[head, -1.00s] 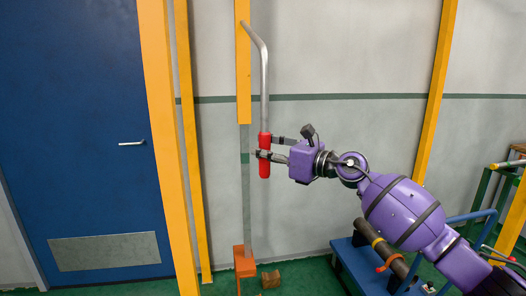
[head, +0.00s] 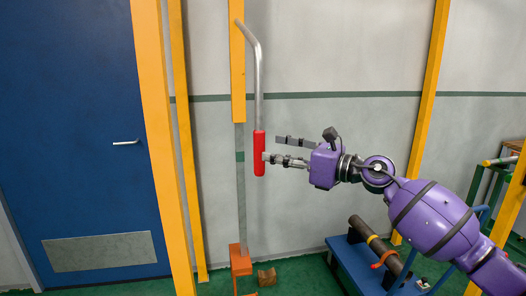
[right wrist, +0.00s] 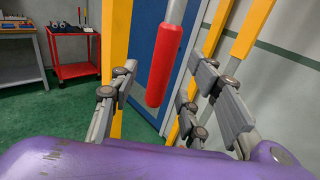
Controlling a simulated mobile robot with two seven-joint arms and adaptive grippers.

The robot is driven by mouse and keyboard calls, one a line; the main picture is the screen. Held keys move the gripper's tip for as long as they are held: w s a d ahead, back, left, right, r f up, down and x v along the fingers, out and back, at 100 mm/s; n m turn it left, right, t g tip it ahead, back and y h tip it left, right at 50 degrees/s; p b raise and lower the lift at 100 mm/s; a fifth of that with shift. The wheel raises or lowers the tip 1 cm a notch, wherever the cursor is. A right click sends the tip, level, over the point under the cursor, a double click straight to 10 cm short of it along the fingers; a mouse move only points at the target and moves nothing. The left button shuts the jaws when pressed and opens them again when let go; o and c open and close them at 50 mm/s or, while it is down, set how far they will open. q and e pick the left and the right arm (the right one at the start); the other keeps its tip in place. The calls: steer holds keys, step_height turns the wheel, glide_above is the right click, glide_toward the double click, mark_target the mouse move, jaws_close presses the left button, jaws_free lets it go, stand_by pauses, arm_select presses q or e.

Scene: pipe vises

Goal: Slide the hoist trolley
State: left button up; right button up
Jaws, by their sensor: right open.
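A red grip (head: 259,153) sits at the lower end of a bent grey bar (head: 259,90) that hangs down in front of a yellow upright (head: 238,70). The hoist trolley itself cannot be made out. My right gripper (head: 271,149) is open and empty, just to the right of the red grip, with its fingers pointing at it. In the right wrist view the red grip (right wrist: 166,65) shows upright between the spread fingers, at or just beyond their tips. My left gripper is not in view.
A blue stand (head: 350,262) holding a dark pipe (head: 375,243) stands below my right arm. An orange bracket (head: 241,262) and a brown block (head: 267,277) are near the floor. A blue door (head: 80,120) is at left. A red cart (right wrist: 75,70) shows in the wrist view.

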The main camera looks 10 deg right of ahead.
steer(key=v, duration=0.5)
steer(key=shift+s, duration=0.15)
